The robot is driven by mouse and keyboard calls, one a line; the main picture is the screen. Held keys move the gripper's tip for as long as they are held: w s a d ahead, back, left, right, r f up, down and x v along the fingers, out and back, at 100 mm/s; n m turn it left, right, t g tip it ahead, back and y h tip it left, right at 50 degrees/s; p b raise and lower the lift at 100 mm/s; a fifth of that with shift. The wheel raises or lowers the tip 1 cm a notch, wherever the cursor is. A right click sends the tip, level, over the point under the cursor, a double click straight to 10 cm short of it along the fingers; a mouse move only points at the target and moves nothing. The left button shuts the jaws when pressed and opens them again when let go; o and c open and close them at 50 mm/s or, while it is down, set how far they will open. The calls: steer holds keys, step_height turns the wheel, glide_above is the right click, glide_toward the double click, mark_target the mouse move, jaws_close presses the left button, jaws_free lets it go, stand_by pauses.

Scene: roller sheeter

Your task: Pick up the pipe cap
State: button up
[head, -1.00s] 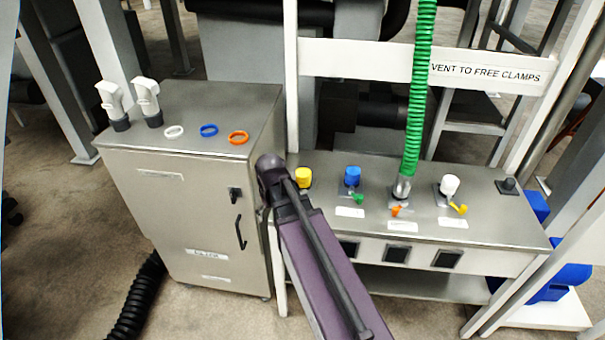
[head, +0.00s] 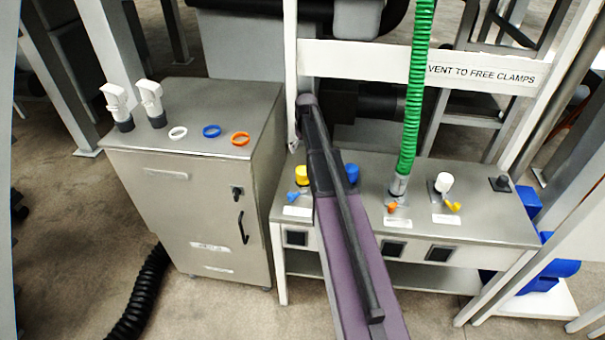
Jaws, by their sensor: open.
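No single part is marked as the pipe cap. Cap-like tops stand in a row on the steel bench (head: 470,222): a yellow cap (head: 301,174), a blue cap (head: 351,172) and a white cap (head: 443,182). My purple and black arm crosses in front of the bench between the yellow and blue caps. It partly covers the blue cap's pipe stub. My gripper does not show; only the arm up to a dark joint above the bench is visible.
A green hose (head: 414,95) rises from the bench between the blue and white caps. A dark fitting (head: 500,183) sits at its right end. The steel cabinet (head: 185,215) holds white, blue (head: 212,131) and orange (head: 240,139) rings. A white frame bar (head: 385,64) spans above the bench.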

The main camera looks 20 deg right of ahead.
mark_target(303, 170)
steer(key=shift+f, duration=0.15)
steer(key=f+b, duration=0.2)
steer(key=b, duration=0.1)
steer(key=f+b, duration=0.2)
steer(key=f, duration=0.1)
steer(key=w+f+b, duration=0.1)
steer(key=f+b, duration=0.2)
steer(key=shift+f+b, duration=0.15)
steer(key=shift+b, duration=0.15)
steer(key=shift+f, duration=0.1)
stand_by(0.5)
step_height(303, 170, down, 3)
steer(key=b, duration=0.3)
steer(key=shift+s, duration=0.1)
steer(key=shift+d+f+b, duration=0.1)
steer(key=shift+f+b, duration=0.9)
steer(key=shift+b, duration=0.1)
steer(key=c, duration=0.9)
